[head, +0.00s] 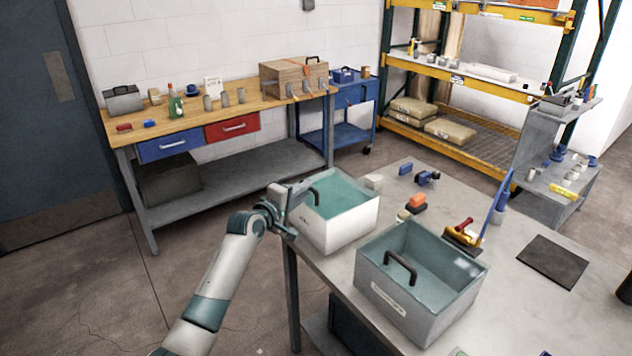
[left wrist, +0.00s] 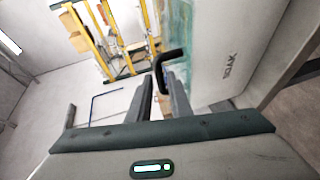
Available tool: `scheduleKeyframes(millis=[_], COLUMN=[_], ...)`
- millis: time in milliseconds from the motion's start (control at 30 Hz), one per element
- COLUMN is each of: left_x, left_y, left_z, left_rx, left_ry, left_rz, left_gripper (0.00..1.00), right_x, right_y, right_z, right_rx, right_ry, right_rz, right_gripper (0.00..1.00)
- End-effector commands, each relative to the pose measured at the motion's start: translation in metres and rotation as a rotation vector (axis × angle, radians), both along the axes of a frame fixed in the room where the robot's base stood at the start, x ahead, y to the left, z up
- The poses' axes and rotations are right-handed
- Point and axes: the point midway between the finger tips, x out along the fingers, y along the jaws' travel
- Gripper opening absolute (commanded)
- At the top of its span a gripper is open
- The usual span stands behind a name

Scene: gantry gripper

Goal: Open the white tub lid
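The white tub (head: 345,233) stands at the left corner of the grey table. Its top shows a teal, glassy surface (head: 345,194), and I cannot tell clearly how the lid sits. A black handle (head: 315,193) rises at the tub's left side. My left gripper (head: 292,203) is at that side, close to the handle. In the left wrist view, its two fingers (left wrist: 162,98) are apart, and the black handle (left wrist: 166,64) shows at their tips, its lower end between them. I cannot tell whether they touch it. The tub's white wall (left wrist: 230,50) is beside them. My right gripper is out of view.
A grey tub (head: 400,308) with a black handle stands close to the right of the white one. Small blue and orange items (head: 416,202) and a dustpan-like tool (head: 463,236) lie behind. A wooden workbench (head: 210,118) stands at the back left. The table's middle right is mostly clear.

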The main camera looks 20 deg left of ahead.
Motion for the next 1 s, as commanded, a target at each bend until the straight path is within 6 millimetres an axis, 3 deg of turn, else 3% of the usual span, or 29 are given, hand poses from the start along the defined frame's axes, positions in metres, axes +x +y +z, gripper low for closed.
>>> scheduleKeyframes(millis=[500,1000], left_x=[0.058,0.071], left_y=[-0.016,-0.019], left_z=[-0.010,-0.013], left_rx=[0.000,0.001], left_ry=[0.000,0.000], left_rz=[-0.002,0.001], left_gripper=[0.18,0.18], right_x=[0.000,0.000], right_y=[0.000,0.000], right_z=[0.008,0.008], right_rx=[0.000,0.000], right_ry=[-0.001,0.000], right_rz=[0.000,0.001], right_gripper=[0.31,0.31])
